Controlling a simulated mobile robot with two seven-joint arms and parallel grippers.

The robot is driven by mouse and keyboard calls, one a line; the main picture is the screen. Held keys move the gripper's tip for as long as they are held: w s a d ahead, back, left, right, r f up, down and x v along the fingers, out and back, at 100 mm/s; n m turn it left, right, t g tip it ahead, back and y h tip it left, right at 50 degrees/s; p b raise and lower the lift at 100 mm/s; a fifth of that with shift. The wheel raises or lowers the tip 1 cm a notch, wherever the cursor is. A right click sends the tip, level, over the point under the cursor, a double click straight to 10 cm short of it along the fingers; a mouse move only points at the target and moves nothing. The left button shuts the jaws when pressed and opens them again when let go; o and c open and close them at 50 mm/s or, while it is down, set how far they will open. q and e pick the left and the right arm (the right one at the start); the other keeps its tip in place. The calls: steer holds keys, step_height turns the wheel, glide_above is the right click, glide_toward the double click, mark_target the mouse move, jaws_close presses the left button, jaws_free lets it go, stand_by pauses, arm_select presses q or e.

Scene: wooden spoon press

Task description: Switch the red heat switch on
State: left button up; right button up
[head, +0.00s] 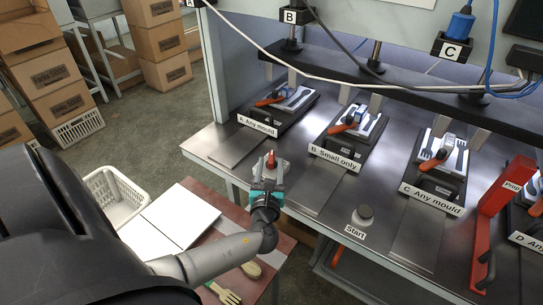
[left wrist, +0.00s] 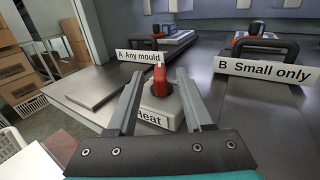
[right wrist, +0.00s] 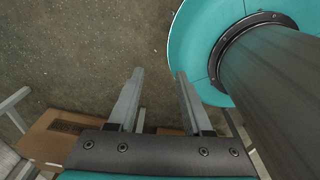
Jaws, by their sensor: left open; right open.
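In the head view the red switch (head: 271,158) stands near the front edge of the steel press table, before the "A Any mould" station. My left gripper (head: 269,165) is open at the switch. In the left wrist view its two fingers (left wrist: 158,76) stand one on each side of the knob, with gaps visible. I cannot tell whether they touch the base. My right gripper (right wrist: 158,75) is open and empty above the floor.
Moulding stations A, B, C and D stand on the steel table (head: 220,160). A lower table holds a white book (head: 170,218) and wooden spoons (head: 225,293). A white basket (head: 118,200) is at left.

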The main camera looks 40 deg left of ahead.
mark_target(271, 165)
arm_select(q)
steer(key=shift+x, duration=1.85)
steer(key=shift+c, duration=0.3)
jaws_close()
